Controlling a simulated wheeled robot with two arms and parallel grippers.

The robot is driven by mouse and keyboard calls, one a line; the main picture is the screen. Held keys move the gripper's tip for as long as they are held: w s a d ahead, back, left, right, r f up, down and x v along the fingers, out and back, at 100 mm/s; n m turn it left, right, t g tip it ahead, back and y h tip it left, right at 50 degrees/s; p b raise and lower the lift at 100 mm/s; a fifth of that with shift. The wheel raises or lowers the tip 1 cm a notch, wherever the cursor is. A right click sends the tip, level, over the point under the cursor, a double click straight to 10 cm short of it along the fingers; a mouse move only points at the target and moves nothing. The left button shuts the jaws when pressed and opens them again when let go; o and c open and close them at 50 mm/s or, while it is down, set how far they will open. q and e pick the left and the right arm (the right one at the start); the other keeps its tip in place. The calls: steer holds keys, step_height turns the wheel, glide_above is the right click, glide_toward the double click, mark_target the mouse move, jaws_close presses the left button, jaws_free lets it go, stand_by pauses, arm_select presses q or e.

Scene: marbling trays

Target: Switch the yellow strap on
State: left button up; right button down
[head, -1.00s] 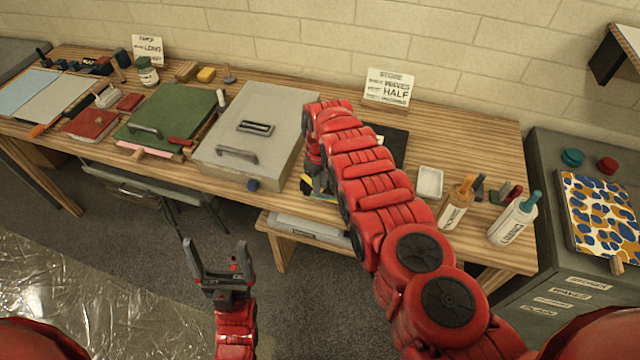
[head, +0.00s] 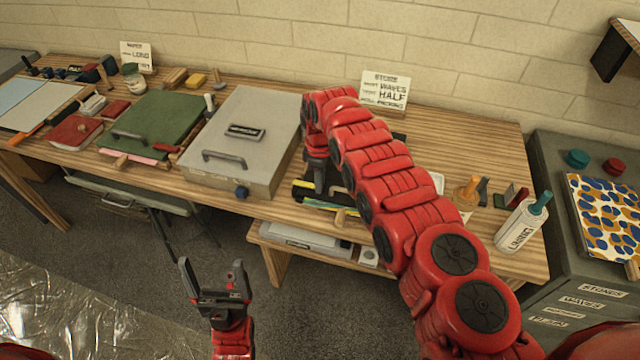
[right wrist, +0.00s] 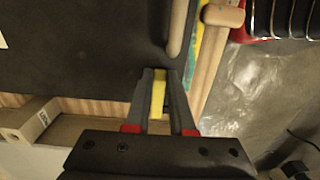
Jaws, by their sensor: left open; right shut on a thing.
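A narrow yellow strap (right wrist: 158,95) shows between the fingers of my right gripper (right wrist: 160,82) in the right wrist view. In the head view my right gripper (head: 318,186) reaches down at the table's front edge, shut on this yellow piece, with the fingertips partly hidden. Other coloured strips lie beside it, and which of them belong to the strap I cannot tell. A dark flat panel (right wrist: 75,50) with a pale rod-like handle fills the upper left of the wrist view. My left gripper (head: 212,283) is open and empty in front of the table.
A grey lidded case (head: 225,170) stands left of my right gripper. A white bottle (head: 517,228) stands at the table's right. A sign (head: 384,92) stands behind. A low shelf under the table holds a grey device (head: 305,240). The floor around my left gripper is clear.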

stand_by(0.3)
steer(key=c, duration=0.8)
jaws_free()
steer(key=shift+o, duration=0.2)
steer(key=shift+r, duration=0.1)
step_height(320, 180, up, 17)
steer(key=b, duration=0.1)
steer(key=shift+r, duration=0.15)
